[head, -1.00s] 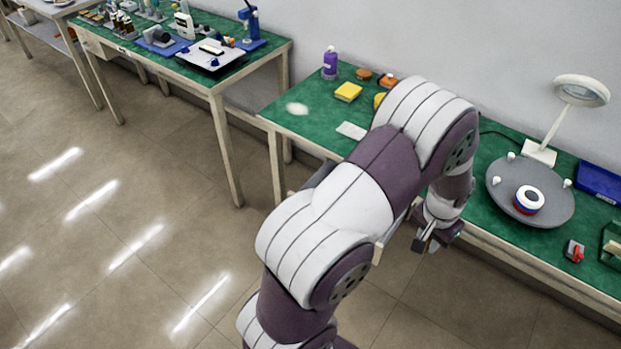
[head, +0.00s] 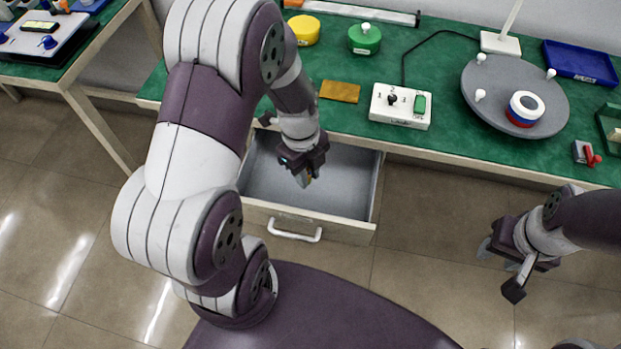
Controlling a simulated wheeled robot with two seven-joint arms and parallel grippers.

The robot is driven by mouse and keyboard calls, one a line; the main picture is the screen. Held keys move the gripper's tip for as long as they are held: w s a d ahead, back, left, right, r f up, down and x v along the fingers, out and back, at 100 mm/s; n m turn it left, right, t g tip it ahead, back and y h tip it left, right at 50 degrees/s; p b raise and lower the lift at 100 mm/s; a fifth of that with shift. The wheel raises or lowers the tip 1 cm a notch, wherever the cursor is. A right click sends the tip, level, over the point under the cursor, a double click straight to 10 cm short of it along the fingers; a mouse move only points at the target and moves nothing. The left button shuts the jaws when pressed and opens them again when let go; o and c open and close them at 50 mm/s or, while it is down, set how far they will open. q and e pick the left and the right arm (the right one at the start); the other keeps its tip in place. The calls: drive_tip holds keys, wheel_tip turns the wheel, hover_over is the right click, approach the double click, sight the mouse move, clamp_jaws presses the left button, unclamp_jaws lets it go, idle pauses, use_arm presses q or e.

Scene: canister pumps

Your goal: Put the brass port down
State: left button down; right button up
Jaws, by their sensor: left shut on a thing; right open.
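My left gripper (head: 304,178) points down over the open drawer (head: 348,188) below the green-topped bench. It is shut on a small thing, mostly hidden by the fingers. A sliver of brass-yellow (head: 309,176) shows at the fingertips, which fits the brass port, but its shape cannot be made out. The visible drawer floor is grey and bare; my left arm hides its left part. My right gripper (head: 499,268) is open and empty, in front of the bench at the right, over the floor.
On the bench (head: 445,60) are an ochre rectangle (head: 340,91), a white switch box (head: 400,106), a green canister (head: 365,38), a yellow one (head: 303,29), a grey round plate (head: 545,84) with a white-topped piece (head: 525,108), and a blue tray (head: 582,62). The drawer handle (head: 295,230) juts forward.

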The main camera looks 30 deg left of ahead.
use_arm(q)
wheel_tip(320, 180, down, 4)
drive_tip(key=shift+d+f+b, duration=0.1)
drive_tip(key=shift+d+b, duration=0.05)
drive_tip(key=shift+b, duration=0.3)
drive_tip(key=shift+w+f, duration=0.1)
drive_tip(key=shift+f, duration=0.15)
drive_tip(key=c, duration=0.9)
unclamp_jaws()
drive_tip(key=shift+c, duration=0.2)
